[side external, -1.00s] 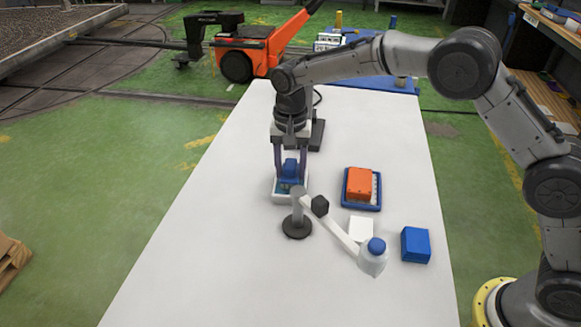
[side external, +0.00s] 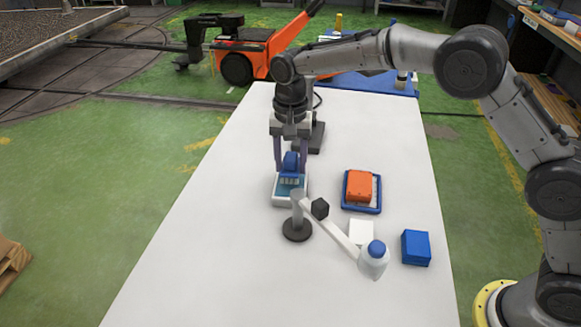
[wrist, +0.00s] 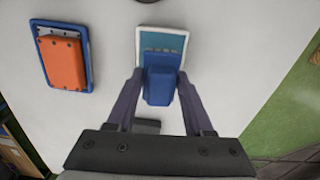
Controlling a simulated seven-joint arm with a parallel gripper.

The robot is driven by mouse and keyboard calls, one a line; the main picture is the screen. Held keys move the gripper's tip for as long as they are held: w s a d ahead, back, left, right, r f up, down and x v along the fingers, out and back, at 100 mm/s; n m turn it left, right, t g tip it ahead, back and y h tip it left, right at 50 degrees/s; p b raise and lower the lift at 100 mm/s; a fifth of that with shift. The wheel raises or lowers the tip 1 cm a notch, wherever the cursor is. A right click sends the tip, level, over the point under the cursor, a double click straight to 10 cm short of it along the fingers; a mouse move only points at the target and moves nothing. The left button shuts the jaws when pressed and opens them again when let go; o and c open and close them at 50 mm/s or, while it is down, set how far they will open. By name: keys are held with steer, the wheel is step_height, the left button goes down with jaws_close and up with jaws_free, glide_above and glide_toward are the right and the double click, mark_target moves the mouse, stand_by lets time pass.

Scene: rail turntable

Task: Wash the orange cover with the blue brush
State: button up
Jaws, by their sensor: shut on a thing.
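The blue brush (side external: 291,162) is held upright between the fingers of my gripper (side external: 291,168), which is shut on it. In the wrist view the brush (wrist: 160,82) sits between the two fingertips (wrist: 160,75). It is over or in a white-rimmed tray (side external: 290,203) with a teal inside, also in the wrist view (wrist: 139,45); whether it touches the teal surface is unclear. The orange cover (side external: 360,184) lies in a blue-rimmed tray (side external: 361,209) to the right. In the wrist view the cover (wrist: 63,62) and its tray (wrist: 38,62) are at upper left.
The table's left side is clear.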

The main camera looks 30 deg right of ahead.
mark_target(291, 156)
steer(key=shift+r, duration=2.15)
